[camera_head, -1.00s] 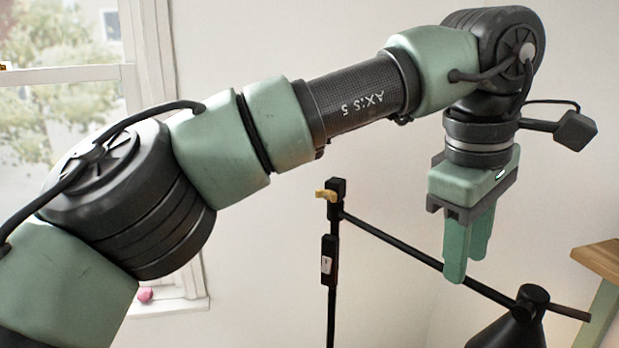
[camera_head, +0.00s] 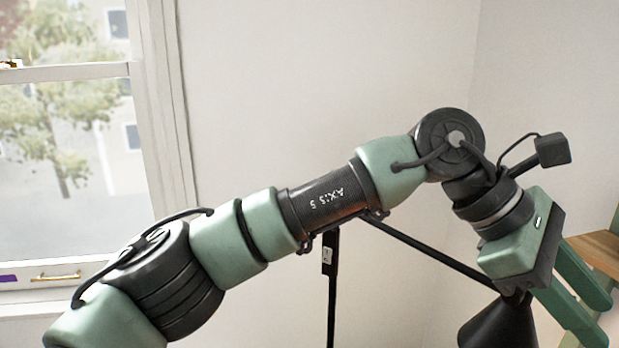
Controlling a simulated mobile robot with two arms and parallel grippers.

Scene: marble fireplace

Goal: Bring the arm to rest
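My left arm reaches in from the lower left across the view. My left gripper (camera_head: 602,324) is at the lower right, tilted so that its green fingers point down and to the right. The two fingers stand apart with a gap between them, and I see nothing held. The far fingertip area lies close to the right edge of the view. My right arm and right gripper are not in view.
A floor lamp with a thin black pole (camera_head: 331,300) and a black cone shade (camera_head: 500,325) stands behind my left arm. A wooden-topped piece of furniture (camera_head: 600,248) is at the right edge, behind the gripper. A window (camera_head: 70,150) is at the left. The wall above the arm is clear.

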